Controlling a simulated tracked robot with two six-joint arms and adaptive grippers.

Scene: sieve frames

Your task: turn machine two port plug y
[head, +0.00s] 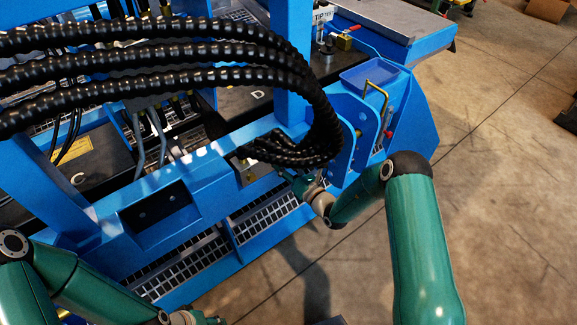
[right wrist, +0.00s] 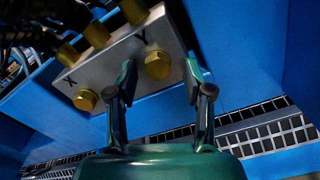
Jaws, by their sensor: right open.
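Port plug Y (right wrist: 157,65) is a brass hex plug in a pale grey block (right wrist: 118,68), under the letter Y. It lies between the two open fingers of my right gripper (right wrist: 160,84), with visible space to each side; I cannot tell how far the fingers reach along it. A second brass plug, X (right wrist: 86,99), sits in the same block to the left, outside the fingers. In the head view the right gripper (head: 284,174) reaches the block (head: 243,166) below the black hoses, which hide the plugs. My left arm's wrist shows at the bottom edge; its gripper is out of frame.
Thick black corrugated hoses (head: 190,83) arch across the blue machine frame (head: 180,215) and come down at the block. Brass fittings (right wrist: 95,34) stand on the block's upper face. A blue bracket with a brass handle (head: 376,92) stands right. Open concrete floor (head: 500,170) lies beyond.

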